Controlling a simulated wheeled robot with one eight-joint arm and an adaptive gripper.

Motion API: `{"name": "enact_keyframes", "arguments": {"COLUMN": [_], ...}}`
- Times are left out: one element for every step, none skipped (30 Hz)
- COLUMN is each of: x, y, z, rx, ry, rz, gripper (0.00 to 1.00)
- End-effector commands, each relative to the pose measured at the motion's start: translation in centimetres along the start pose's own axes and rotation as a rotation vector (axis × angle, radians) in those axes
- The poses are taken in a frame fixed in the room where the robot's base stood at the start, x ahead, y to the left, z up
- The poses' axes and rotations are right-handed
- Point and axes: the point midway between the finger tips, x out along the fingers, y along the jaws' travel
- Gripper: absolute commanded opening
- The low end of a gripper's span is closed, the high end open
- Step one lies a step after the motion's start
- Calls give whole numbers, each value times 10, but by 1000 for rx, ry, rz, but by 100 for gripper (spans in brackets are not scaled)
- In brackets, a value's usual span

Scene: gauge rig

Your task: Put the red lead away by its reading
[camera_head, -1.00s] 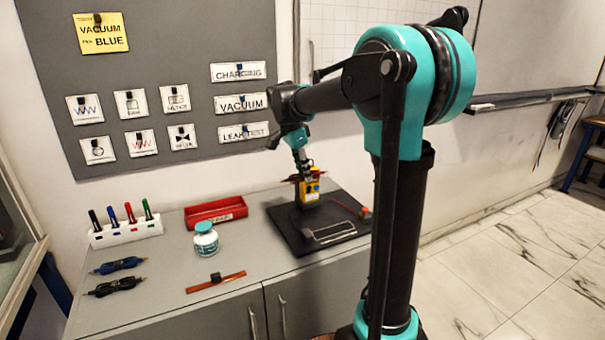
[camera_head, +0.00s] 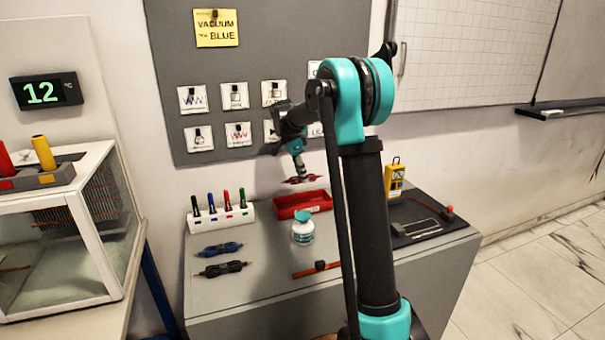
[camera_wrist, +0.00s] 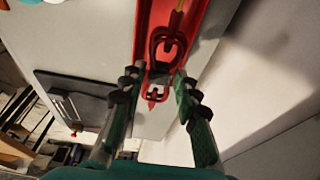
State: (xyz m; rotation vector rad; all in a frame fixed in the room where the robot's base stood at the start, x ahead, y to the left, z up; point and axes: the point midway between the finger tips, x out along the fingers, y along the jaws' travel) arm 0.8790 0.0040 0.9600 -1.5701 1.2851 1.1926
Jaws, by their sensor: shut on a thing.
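The red lead (camera_head: 292,181) is a bundled red coil held crosswise by my gripper (camera_head: 300,176), in the air just above the red tray (camera_head: 318,205). In the wrist view the red lead (camera_wrist: 157,43) hangs between the fingertips of my gripper (camera_wrist: 157,82), with a red loop and a pointed red tip showing. The red tray (camera_wrist: 144,40) lies beyond it.
A blue lead (camera_head: 218,249) and a black lead (camera_head: 223,268) lie at the front left. A pen rack (camera_head: 222,216) and a white jar (camera_head: 302,232) stand near the tray. A yellow note (camera_head: 216,28) reads "VACUUM" and "BLUE". A wall display (camera_head: 45,92) shows 12.

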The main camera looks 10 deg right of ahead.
Motion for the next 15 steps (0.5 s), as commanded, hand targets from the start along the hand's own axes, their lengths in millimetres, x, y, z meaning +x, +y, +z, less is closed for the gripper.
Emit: {"name": "enact_keyframes", "arguments": {"x": [2, 3, 5, 6, 8, 11, 14, 16, 19, 22, 25, 28, 31, 33, 37], "y": [-1, -1, -1, -1, -1, -1, -1, -1, -1, -1, 0, 0, 0, -1, -1], "z": [0, 0, 1, 1, 2, 3, 4, 4, 5, 6, 7, 8, 8, 9, 10], "rx": [1, 1, 1, 1, 1, 0, 0, 0, 0, 0, 0, 0, 0, 0, 0], "ry": [0, 0, 0, 0, 0, 0, 0, 0, 0, 0, 0, 0, 0, 0, 0], "rz": [0, 0, 0, 0, 0, 0, 0, 0, 0, 0, 0, 0, 0, 0, 0], "gripper": [0, 0, 0, 0, 0, 0, 0, 0, 0, 0, 0, 0, 0, 0, 0]}}
